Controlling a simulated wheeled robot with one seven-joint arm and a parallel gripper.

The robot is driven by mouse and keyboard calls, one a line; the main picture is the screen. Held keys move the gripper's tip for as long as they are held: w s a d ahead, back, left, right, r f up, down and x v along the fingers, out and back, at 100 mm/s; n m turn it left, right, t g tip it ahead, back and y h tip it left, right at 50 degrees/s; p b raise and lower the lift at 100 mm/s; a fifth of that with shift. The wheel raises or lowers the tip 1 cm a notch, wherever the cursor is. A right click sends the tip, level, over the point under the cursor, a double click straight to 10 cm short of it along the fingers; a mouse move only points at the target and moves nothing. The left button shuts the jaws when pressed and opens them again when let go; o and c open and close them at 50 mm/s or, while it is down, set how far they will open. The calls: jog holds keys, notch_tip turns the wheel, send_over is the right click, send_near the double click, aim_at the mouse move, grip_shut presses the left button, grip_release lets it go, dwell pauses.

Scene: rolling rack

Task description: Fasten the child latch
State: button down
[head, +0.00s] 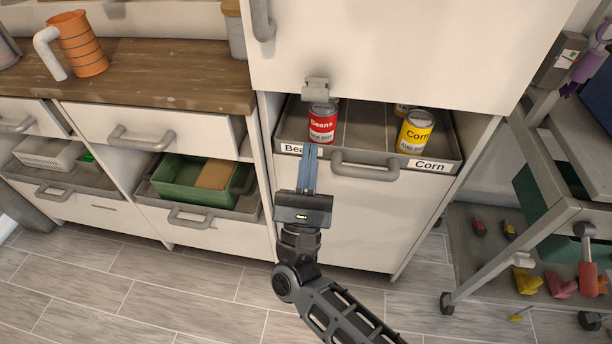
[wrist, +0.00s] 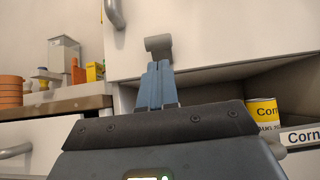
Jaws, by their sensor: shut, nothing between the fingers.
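A small grey latch (head: 316,90) is mounted at the lower left edge of the white upper cabinet door (head: 400,50). In the wrist view the latch (wrist: 158,43) appears right above my fingertips; whether they touch it I cannot tell. My gripper (head: 310,150) has its blue fingers together, empty, pointing up toward the latch from below and in front of the drawer. In the wrist view my gripper (wrist: 158,66) covers part of the opening below the door.
Below the door, a grey drawer (head: 345,158) holds a red Beans can (head: 322,124) and a yellow Corn can (head: 415,132). A wooden counter (head: 150,80) lies left, with open drawers beneath. A rolling rack (head: 500,215) stands right. Floor in front is clear.

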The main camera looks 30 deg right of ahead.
aim_at(317, 93)
jog(key=p+x, duration=0.2)
jog(key=x, duration=0.4)
jog(key=shift+w+r, duration=0.2)
jog(key=shift+r, duration=0.05)
jog(key=shift+d+r, duration=0.1)
jog(key=shift+d, duration=0.05)
